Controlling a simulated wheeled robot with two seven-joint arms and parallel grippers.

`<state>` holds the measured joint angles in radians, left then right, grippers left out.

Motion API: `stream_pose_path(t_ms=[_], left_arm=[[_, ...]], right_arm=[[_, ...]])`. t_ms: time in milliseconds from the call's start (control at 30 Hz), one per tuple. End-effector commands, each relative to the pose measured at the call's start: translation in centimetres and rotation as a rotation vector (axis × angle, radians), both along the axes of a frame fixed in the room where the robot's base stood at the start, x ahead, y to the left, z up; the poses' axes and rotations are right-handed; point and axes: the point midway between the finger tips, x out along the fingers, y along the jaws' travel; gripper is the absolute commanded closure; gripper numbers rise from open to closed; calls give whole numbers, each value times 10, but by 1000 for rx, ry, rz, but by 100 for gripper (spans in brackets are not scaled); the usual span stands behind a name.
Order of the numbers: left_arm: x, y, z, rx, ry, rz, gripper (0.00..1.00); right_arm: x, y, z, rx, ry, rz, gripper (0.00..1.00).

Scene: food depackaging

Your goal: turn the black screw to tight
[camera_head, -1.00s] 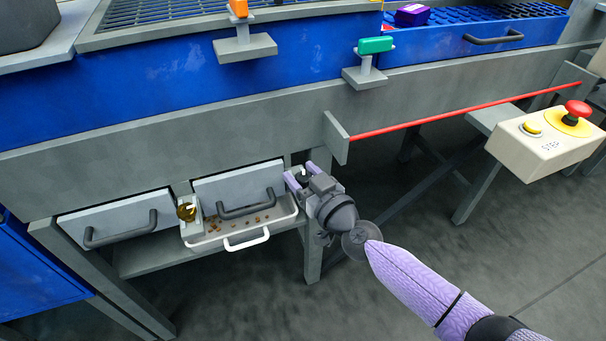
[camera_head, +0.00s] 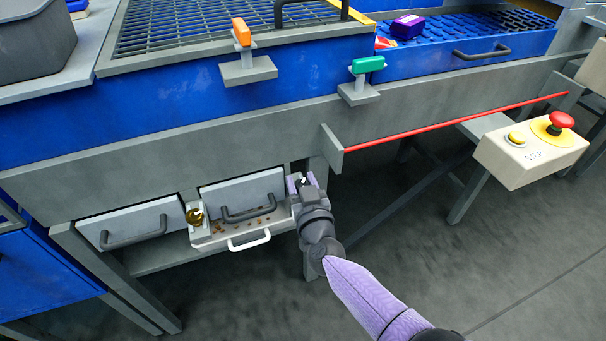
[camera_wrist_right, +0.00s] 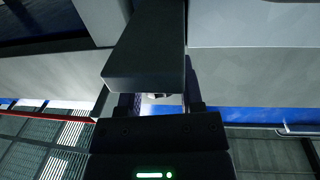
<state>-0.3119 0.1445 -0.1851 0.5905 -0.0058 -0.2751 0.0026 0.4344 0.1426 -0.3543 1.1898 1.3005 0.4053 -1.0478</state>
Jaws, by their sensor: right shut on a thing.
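The black screw (camera_head: 303,183) is a small dark knob at the right end of the drawer row in the head view, mostly hidden by my right gripper. My right gripper (camera_head: 301,181) has its purple fingertips on either side of the screw and is shut on it. In the right wrist view, the fingers (camera_wrist_right: 158,100) reach up behind a dark grey block that hides most of what lies between them. The screw's turn angle cannot be made out. My left gripper is not in view.
Left of my gripper are a white-handled tray (camera_head: 240,240) with brown crumbs, a brass knob (camera_head: 195,215) and grey drawers (camera_head: 130,225). A red bar (camera_head: 455,122) runs along the frame to the right. A control box (camera_head: 530,155) with a red button stands farther right.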

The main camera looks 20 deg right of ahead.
Motion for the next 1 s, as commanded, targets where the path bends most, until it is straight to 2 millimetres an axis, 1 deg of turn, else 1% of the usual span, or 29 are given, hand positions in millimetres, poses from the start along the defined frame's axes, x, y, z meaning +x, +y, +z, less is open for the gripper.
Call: stream_pose_path(t_ms=[33,100,267,600,800,1000], left_arm=[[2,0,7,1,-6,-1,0],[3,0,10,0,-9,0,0],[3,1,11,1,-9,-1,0],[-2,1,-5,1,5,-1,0],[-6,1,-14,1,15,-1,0],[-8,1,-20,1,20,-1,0]], right_arm=[[0,2,5,6,2,-40,100],[0,2,3,5,2,-107,100],[0,2,-1,6,3,-258,100],[0,1,-5,4,5,-535,100],[0,0,-5,1,4,-647,100],[0,0,-3,1,2,-714,100]])
